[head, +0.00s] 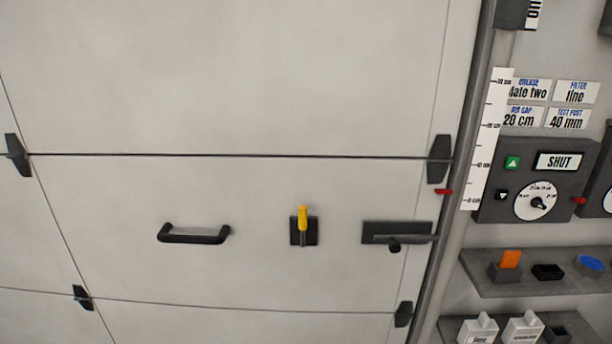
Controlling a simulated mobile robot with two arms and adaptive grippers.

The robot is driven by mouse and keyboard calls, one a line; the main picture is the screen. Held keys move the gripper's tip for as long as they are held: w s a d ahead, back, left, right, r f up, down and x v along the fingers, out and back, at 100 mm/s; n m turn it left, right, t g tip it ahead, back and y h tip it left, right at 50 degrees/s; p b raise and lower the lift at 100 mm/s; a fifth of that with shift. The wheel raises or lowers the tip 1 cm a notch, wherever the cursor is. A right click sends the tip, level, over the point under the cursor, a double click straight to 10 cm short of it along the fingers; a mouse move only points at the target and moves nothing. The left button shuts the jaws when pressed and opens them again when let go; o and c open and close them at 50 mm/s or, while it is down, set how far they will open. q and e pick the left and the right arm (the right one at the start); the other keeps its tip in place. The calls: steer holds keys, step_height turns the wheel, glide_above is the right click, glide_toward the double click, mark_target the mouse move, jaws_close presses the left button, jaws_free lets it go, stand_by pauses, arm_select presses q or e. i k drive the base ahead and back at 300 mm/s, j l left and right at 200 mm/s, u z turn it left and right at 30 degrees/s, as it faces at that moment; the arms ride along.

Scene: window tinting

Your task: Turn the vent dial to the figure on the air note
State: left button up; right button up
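A round white dial (534,207) with a black knob sits on a dark control box (487,207) at the right. Its printed figures are too small to read, and I cannot tell if it is the vent dial. Part of a second white dial (608,201) shows at the right edge. A small white note (523,117) above the box appears to read "AIR GAP 20 cm". Neither of my grippers is in view.
The box has a "SHUT" display (559,161), a green up button (512,162) and a red lever (579,200). A white scale (484,150) stands to its left. Shelves (480,284) below hold small items. A large panelled door (240,80) with a black handle (194,239) fills the left.

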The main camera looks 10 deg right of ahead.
mark_target(537, 201)
steer(key=z, duration=1.65)
